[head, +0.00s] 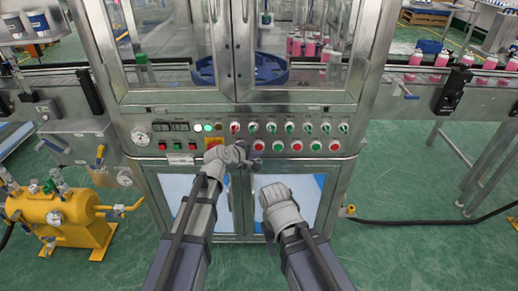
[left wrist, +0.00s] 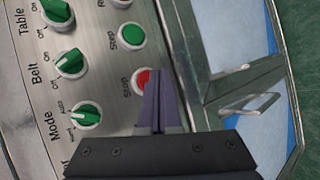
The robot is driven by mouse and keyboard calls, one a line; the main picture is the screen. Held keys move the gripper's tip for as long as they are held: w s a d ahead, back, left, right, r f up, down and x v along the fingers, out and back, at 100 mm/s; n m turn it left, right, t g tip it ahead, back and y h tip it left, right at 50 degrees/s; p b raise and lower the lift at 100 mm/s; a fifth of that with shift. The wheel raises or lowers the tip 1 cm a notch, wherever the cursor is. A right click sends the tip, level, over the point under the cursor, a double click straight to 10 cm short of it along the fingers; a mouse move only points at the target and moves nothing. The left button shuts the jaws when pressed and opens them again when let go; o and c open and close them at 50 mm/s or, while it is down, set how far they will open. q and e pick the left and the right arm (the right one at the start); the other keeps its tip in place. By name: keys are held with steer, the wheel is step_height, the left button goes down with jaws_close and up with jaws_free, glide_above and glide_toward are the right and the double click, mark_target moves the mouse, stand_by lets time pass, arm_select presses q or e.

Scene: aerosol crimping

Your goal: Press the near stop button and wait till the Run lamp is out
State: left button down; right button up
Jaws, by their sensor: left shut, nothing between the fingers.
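A red stop button (left wrist: 143,80), with "Stop" lettering beside it, shows in the left wrist view, partly covered by my shut left fingers (left wrist: 157,98). The fingertips overlap its edge; I cannot tell whether they touch it. In the head view my left gripper (head: 252,160) is at the lower edge of the control panel (head: 345,131), just below a row of red and green buttons.
Green-handled selector knobs (left wrist: 70,64) and a green button (left wrist: 131,36) sit close to the red button. A yellow pump unit (head: 60,220) stands at the left. A conveyor with pink bottles (head: 442,60) runs at the right. A black hose (head: 420,222) crosses the floor.

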arm_select(q)
steer(key=shift+w, duration=0.15)
stand_by(0.6)
steer(key=shift+w, duration=0.3)
